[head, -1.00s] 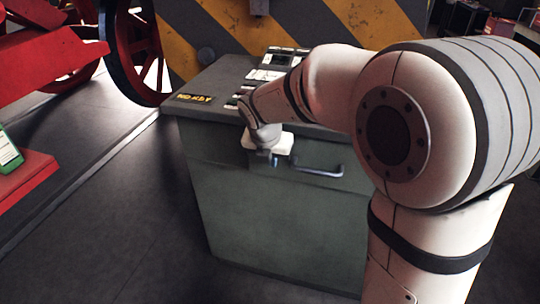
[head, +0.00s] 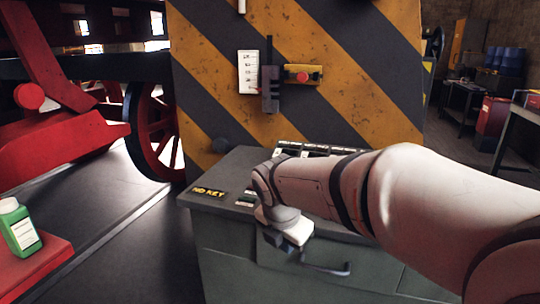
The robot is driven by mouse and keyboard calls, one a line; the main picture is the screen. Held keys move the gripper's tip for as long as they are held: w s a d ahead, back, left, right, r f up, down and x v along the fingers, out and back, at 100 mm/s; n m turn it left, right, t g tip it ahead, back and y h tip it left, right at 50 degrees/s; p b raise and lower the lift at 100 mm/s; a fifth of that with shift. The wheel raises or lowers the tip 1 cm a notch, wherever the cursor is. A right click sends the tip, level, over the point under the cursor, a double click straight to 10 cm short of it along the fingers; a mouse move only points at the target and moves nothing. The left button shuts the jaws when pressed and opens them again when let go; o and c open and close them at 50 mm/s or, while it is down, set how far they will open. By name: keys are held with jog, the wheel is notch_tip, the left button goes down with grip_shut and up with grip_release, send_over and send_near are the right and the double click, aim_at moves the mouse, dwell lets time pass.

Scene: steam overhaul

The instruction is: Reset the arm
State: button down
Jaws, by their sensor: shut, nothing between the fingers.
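My arm reaches in from the right side of the head view, across the front of a grey-green control cabinet (head: 225,235).
A yellow-and-black striped panel (head: 330,60) stands behind the cabinet, with a red button box (head: 303,75) on it. A "NO KEY" label (head: 208,192) is on the cabinet top. A green bottle (head: 18,228) stands on a red surface at left. Dark floor lies between.

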jog(key=s+d+r+m+p, duration=0.5)
jog(key=s+m+p, duration=0.2)
jog(key=m, duration=0.7)
jog(key=s+d+r+m+g+y+p, duration=0.1)
jog(key=s+d+r+m+p, duration=0.5)
jog(key=m, duration=0.8)
jog(key=shift+s+d+p, duration=0.2)
jog(key=shift+s+p, duration=0.55)
jog(key=shift+s, duration=0.75)
jog(key=shift+r, duration=0.1)
